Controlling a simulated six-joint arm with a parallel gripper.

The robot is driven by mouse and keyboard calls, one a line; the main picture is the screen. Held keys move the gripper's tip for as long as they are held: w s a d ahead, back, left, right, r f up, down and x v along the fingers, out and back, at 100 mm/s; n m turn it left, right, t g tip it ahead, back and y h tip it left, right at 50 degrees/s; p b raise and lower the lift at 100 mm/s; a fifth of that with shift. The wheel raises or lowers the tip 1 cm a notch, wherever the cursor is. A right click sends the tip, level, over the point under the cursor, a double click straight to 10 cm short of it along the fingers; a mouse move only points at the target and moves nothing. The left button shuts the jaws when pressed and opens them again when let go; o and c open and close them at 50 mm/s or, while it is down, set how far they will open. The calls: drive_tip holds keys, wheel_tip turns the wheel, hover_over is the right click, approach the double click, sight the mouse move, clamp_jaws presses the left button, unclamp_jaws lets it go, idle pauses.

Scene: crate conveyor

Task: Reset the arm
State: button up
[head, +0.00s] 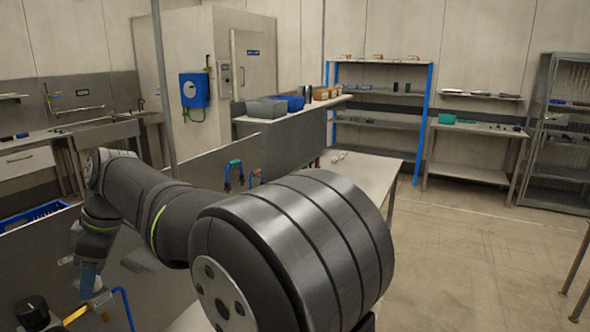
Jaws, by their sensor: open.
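My arm runs from the large grey shoulder in the foreground to the left, bends at the elbow, and its far part hangs down at the lower left of the head view. My gripper (90,284) is at the low end of that arm, small and partly lost among the wrist parts and fittings there. It is open. I see nothing held in it, though the fingertips are hard to make out.
A blue crate (36,215) is at the left edge, near my wrist. A grey panel (215,165) stands behind my arm. A pale worktop (362,175) lies beyond my shoulder. A blue-posted shelf (378,122) stands at the back. Floor (470,245) is clear at right.

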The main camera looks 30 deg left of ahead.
drive_tip(key=shift+r, duration=0.1)
drive_tip(key=v, duration=1.7)
drive_tip(key=x, duration=1.7)
drive_tip(key=shift+m, duration=0.3)
drive_tip(key=m+t+y, duration=0.1)
drive_tip(key=m, duration=0.2)
drive_tip(key=shift+s+d+m, duration=0.1)
drive_tip(key=shift+m, duration=0.2)
drive_tip(key=m+t, duration=0.1)
drive_tip(key=m, duration=0.3)
drive_tip(key=shift+s+t+y, duration=0.15)
drive_tip(key=shift+t+y, duration=0.15)
drive_tip(key=shift+t, duration=0.1)
drive_tip(key=m+t, duration=0.1)
drive_tip(key=m, duration=0.3)
drive_tip(key=shift+s+t, duration=0.1)
drive_tip(key=shift+t, duration=0.3)
drive_tip(key=shift+m+t+h, duration=0.25)
drive_tip(key=shift+m+t, duration=0.15)
drive_tip(key=shift+m, duration=0.85)
drive_tip(key=shift+m+t+h, duration=0.25)
drive_tip(key=shift+m+t, duration=0.15)
drive_tip(key=shift+m, duration=0.85)
